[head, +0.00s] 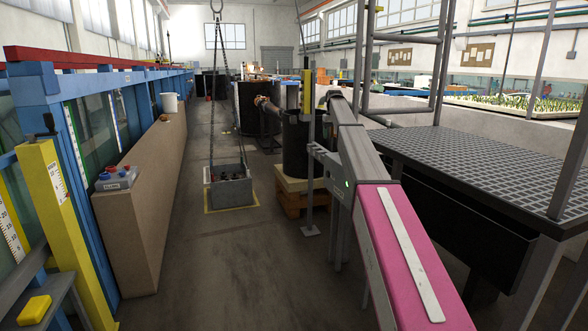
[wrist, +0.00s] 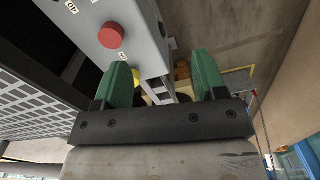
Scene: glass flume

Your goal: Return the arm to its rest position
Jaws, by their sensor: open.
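My gripper (wrist: 162,72) shows in the wrist view with its two green fingers spread apart. Nothing is held between them. A grey box (wrist: 145,25) with a red round button (wrist: 111,35) is close beyond the fingers, at the upper left. I cannot tell whether the left finger touches it. In the head view I cannot make out my gripper.
In the head view a grey tub (head: 231,188) hangs on chains over a yellow floor outline. A yellow post (head: 56,225) and a beige wall (head: 150,180) stand left. A grated platform (head: 480,155) is at right. The middle floor (head: 190,270) is clear.

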